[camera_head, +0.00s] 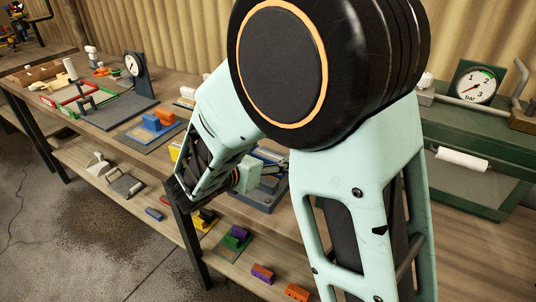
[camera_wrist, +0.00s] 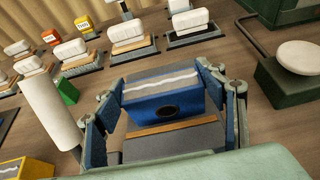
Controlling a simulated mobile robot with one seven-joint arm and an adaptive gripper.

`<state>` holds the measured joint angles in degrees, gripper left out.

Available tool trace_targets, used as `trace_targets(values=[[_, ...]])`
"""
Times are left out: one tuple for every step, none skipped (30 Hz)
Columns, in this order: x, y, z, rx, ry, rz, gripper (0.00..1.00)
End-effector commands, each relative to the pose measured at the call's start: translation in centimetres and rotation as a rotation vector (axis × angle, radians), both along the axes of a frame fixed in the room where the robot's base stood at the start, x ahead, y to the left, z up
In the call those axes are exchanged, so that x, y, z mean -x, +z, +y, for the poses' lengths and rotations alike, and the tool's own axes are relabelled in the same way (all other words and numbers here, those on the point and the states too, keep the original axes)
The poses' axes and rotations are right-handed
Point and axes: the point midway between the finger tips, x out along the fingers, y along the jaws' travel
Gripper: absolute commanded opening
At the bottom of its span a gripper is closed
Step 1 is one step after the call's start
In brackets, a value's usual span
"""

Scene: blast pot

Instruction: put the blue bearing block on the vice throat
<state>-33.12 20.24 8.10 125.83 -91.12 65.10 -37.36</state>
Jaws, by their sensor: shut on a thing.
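A blue bearing block (camera_wrist: 150,105), with a pale wavy stripe on top and a dark oval hole in its face, is between the two fingers of my gripper (camera_wrist: 170,105) in the wrist view. The fingers are shut on its left and right sides. Just below it in the picture are a wood-coloured strip and a grey block-like surface (camera_wrist: 175,142), perhaps part of the vice. Whether the block touches them I cannot tell. In the head view, a grey vice-like base (camera_head: 262,198) shows beside my gripper; my arm hides much of this area, including the held block.
Another blue block (camera_head: 151,122) and an orange one lie on a mat on the bench. A gauge on a stand (camera_head: 134,66) is behind them. A green cabinet with a gauge (camera_head: 477,86) stands at the right. Several white-topped blocks line the back in the wrist view.

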Motion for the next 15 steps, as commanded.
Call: trace_targets(values=[[-0.04, 0.15, 0.00, 0.000, 0.000, -0.002, 0.26], [-0.04, 0.13, 0.00, 0.000, 0.000, -0.002, 0.26], [-0.03, 0.03, 0.00, 0.000, 0.000, -0.002, 0.26], [-0.03, -0.09, 0.00, 0.000, 0.000, -0.002, 0.26], [-0.03, -0.21, 0.01, 0.000, 0.000, -0.002, 0.26], [-0.03, -0.36, 0.00, 0.000, 0.000, -0.002, 0.26], [0.00, -0.30, 0.00, 0.000, 0.000, 0.000, 0.68], [0.01, -0.27, 0.01, 0.000, 0.000, 0.000, 0.71], [0.01, -0.27, 0.01, 0.000, 0.000, 0.000, 0.76], [0.01, -0.27, 0.01, 0.000, 0.000, 0.000, 0.79], [0.01, -0.27, 0.01, 0.000, 0.000, 0.000, 0.82], [0.01, -0.27, 0.01, 0.001, 0.000, 0.001, 0.82], [0.01, -0.27, 0.01, 0.001, 0.000, 0.001, 0.82], [0.02, -0.27, 0.01, 0.001, 0.000, 0.001, 0.82], [0.02, -0.27, 0.01, 0.001, 0.000, 0.001, 0.82]])
